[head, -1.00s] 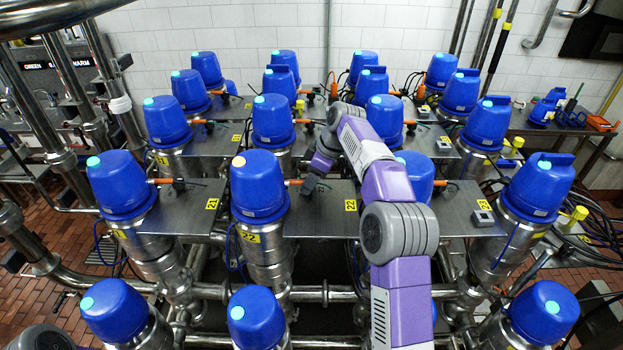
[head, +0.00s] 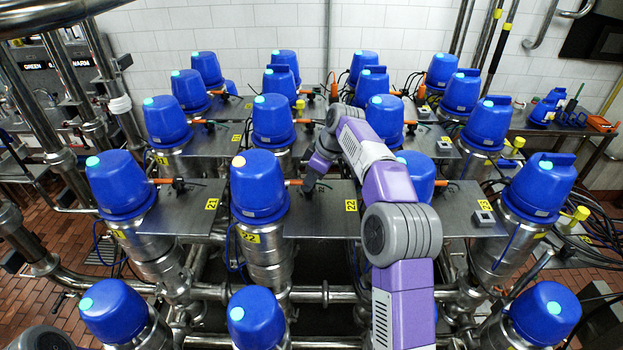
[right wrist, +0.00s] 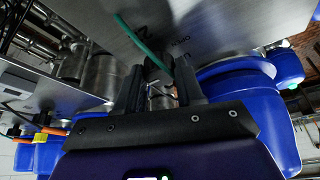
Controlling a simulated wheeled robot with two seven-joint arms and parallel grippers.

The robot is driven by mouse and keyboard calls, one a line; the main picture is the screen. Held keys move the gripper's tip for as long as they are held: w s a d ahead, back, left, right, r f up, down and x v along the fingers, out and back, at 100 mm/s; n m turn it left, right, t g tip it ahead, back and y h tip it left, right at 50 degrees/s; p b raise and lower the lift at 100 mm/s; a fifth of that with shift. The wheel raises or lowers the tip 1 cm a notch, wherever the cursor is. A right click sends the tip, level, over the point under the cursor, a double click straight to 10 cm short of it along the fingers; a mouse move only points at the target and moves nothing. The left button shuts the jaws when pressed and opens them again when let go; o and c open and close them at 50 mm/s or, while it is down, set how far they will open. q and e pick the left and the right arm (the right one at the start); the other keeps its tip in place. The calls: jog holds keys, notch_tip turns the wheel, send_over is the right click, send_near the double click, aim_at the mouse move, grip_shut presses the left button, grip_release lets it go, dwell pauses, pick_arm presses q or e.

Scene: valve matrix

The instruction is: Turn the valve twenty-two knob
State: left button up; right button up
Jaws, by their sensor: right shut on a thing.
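Valve twenty-two is a blue-capped unit (head: 258,188) with a yellow-orange light on top, unlike the cyan lights around it. A yellow "22" label (head: 350,205) lies on the metal plate (head: 325,222) to its right. My right gripper (head: 307,189) reaches down to the plate, just right of the blue cap and by the orange connector. In the right wrist view its two dark fingers (right wrist: 160,92) are shut on the small knob (right wrist: 160,101), which is mostly hidden between them. In the head view the gripper covers the knob. My left gripper is not in view.
Similar blue valves stand in rows all around, including valve twenty-one's plate (head: 180,222) at left and the "23" plate (head: 460,220) at right. Steel pipes (head: 325,292) run below.

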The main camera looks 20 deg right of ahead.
jog(key=m+h, duration=0.1)
jog(key=m, duration=0.2)
jog(key=shift+a+r+t+b, duration=0.1)
jog(key=shift+t+b, duration=0.2)
jog(key=shift+b, duration=0.1)
jog(key=m+h, duration=0.1)
jog(key=m, duration=0.2)
jog(key=shift+s+a+m+t, duration=0.1)
jog(key=shift+m+t, duration=0.2)
jog(key=shift+m, duration=0.1)
jog(key=m+h, duration=0.2)
jog(key=m, duration=0.1)
jog(key=shift+a+r+m+p, duration=0.1)
jog(key=shift+a+m+p, duration=0.05)
jog(key=shift+m+p, duration=0.2)
jog(key=m+h, duration=0.1)
jog(key=m, duration=0.1)
jog(key=m+p, duration=0.1)
jog(key=m, duration=0.2)
jog(key=shift+a+g+h, duration=0.1)
jog(key=shift+g+h, duration=0.3)
jog(key=shift+m, duration=0.25)
jog(key=o, duration=1)
jog(key=shift+o, duration=0.2)
jog(key=v, duration=0.7)
jog(key=shift+r, duration=0.2)
